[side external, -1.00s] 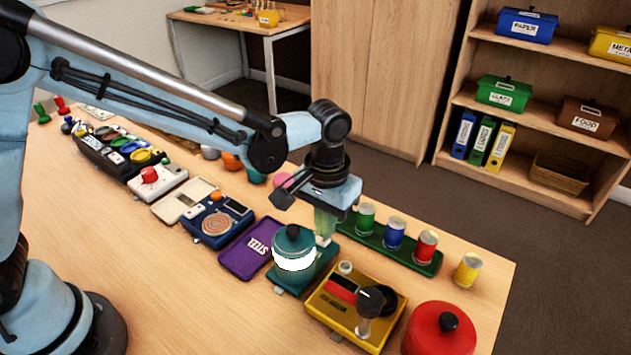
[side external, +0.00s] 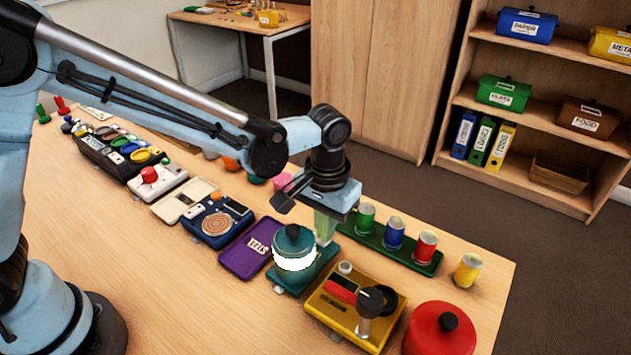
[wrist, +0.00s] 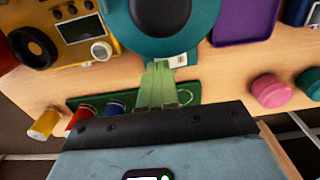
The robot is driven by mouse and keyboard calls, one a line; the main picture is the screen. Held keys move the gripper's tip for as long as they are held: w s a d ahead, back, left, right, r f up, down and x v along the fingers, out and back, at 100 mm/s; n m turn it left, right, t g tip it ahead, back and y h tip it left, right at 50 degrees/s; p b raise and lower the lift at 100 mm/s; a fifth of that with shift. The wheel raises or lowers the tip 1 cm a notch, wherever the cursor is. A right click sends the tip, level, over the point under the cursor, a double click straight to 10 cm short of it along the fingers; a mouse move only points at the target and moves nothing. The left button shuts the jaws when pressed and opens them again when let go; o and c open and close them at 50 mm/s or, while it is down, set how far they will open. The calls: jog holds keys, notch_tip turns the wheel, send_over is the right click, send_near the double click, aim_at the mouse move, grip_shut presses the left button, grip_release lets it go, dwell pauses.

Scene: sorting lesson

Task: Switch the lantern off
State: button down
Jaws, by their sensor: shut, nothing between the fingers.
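The lantern (side external: 293,258) is teal with a dark knob on top and a bright white glowing band. It stands on a teal base (side external: 317,272). In the wrist view its round teal top (wrist: 200,35) fills the upper middle, and a small pale plate (wrist: 178,60) shows on the base edge. My gripper (side external: 324,240) points down just behind the lantern, its pale green fingers shut and empty. In the wrist view the fingertips (wrist: 160,68) are at the pale plate's edge and partly cover it. Whether they touch it I cannot tell.
A yellow box with a crank (side external: 340,312) and a red lidded pot (side external: 440,330) stand to the right. A purple tray (side external: 243,255) lies to the left. A green rack (side external: 400,250) with coloured cans is behind. Clear table lies in front.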

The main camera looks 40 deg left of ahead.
jog(key=shift+f, duration=0.6)
dwell(0.3)
jog(key=shift+r, duration=3.55)
jog(key=shift+a, duration=0.1)
jog(key=s+a+r+t, duration=0.2)
jog(key=s+a+t, duration=0.1)
jog(key=a, duration=0.6)
jog(key=s+a+r+t, duration=0.2)
jog(key=s+a+t, duration=0.2)
jog(key=a, duration=0.5)
jog(key=s, duration=0.2)
jog(key=shift+s+a+r, duration=0.3)
jog(key=shift+r, duration=0.1)
